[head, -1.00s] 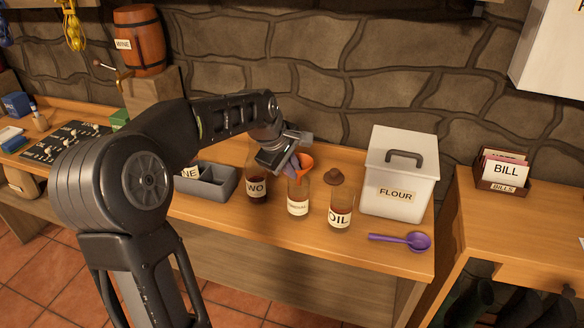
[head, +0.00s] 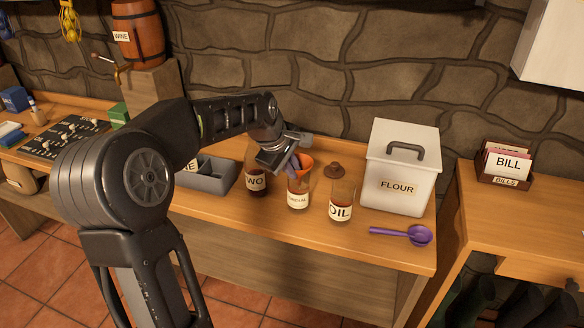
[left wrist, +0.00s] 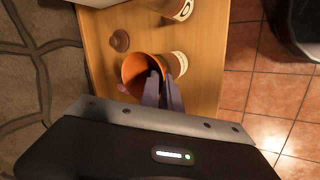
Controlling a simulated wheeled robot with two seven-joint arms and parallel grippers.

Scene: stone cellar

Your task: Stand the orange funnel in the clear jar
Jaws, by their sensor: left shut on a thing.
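My left gripper (head: 294,163) is shut on the orange funnel (head: 305,162) by its wall. The funnel is over the mouth of the clear jar (head: 298,188), its wide end up. I cannot tell how far its spout reaches into the jar. The jar stands upright on the wooden bench and has a pale label. In the left wrist view the fingers (left wrist: 162,92) overlap the rim of the funnel (left wrist: 133,72), with the jar's label (left wrist: 180,64) just beyond it. My right gripper is not in view.
The OIL bottle (head: 341,205) stands close right of the jar, a brown stopper (head: 334,171) behind it. The TWO bottle (head: 257,182) stands close left. A grey tray (head: 213,183), FLOUR bin (head: 400,168) and purple scoop (head: 417,235) share the bench (head: 270,222).

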